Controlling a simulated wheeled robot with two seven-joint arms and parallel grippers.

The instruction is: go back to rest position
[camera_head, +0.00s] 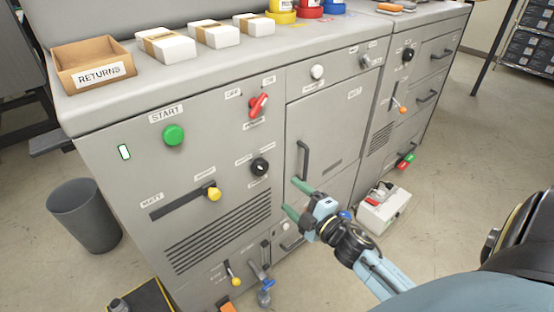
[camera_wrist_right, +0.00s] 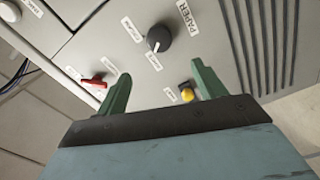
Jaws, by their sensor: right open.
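My right gripper (camera_head: 297,200) has green fingers spread apart with nothing between them. It is in front of the grey laminator cabinet (camera_head: 225,130), just below the dark vertical door handle (camera_head: 303,160). In the right wrist view the open fingers (camera_wrist_right: 160,90) face the cabinet front, where a black knob (camera_wrist_right: 158,38), a red switch (camera_wrist_right: 95,80) and a yellow knob (camera_wrist_right: 187,93) show. I cannot tell whether a fingertip touches the cabinet. My left gripper is not in view.
A cardboard RETURNS box (camera_head: 92,66) and white packs (camera_head: 165,45) stand on the cabinet top. A grey bin (camera_head: 84,215) stands on the floor at left.

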